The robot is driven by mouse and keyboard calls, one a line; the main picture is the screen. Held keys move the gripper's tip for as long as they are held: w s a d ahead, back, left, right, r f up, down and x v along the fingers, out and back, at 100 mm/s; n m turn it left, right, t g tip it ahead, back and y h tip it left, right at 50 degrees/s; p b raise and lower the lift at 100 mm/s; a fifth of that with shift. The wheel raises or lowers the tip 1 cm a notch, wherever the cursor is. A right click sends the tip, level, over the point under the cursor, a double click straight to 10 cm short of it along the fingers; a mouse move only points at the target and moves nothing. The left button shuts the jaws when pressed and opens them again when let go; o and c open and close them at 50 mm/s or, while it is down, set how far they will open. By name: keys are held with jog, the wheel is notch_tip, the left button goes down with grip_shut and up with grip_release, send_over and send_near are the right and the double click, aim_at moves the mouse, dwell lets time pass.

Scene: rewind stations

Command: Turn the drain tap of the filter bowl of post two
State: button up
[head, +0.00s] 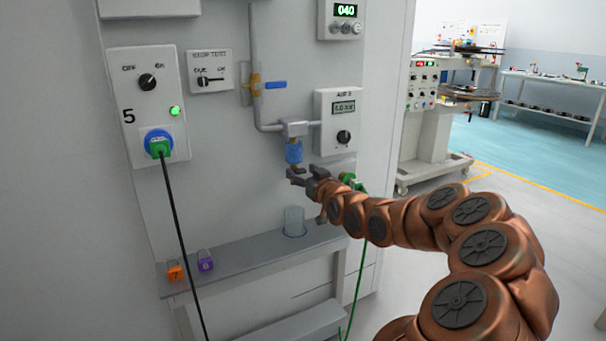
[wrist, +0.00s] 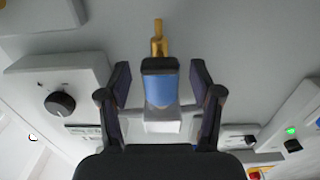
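The filter bowl (head: 293,151) is a small blue cylinder under a grey pipe fitting on the wall panel in the head view. In the wrist view the blue bowl (wrist: 162,88) shows between and beyond my fingers, with a grey collar around its end. A brass drain tap (wrist: 158,38) sticks out from the bowl's dark end, towards the top of the wrist view. My gripper (head: 302,176) is just below the bowl in the head view. In the wrist view my gripper (wrist: 161,82) is open, with a finger on each side of the bowl. I see no clear contact.
The AIR 2 box (head: 338,118) with a knob is close to the right. A yellow valve with a blue lever (head: 274,85) sits above left. A shelf (head: 245,254) below carries a clear cup (head: 294,221) and two padlocks. A green hose (head: 358,270) hangs behind my gripper.

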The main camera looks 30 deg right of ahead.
jog(key=c, duration=1.1)
jog(key=shift+m, duration=0.3)
jog(key=m, duration=0.6)
jog(key=shift+f+p, duration=0.2)
jog(key=shift+p, duration=0.15)
jog(key=m+b, duration=0.3)
jog(key=m, duration=0.2)
jog(key=shift+d+f+m, duration=0.1)
jog(key=shift+d+m, duration=0.05)
jog(key=shift+m, duration=0.25)
jog(key=m+b, duration=0.2)
jog(key=m, duration=0.1)
jog(key=shift+m+b, duration=0.3)
jog(key=shift+m, duration=0.6)
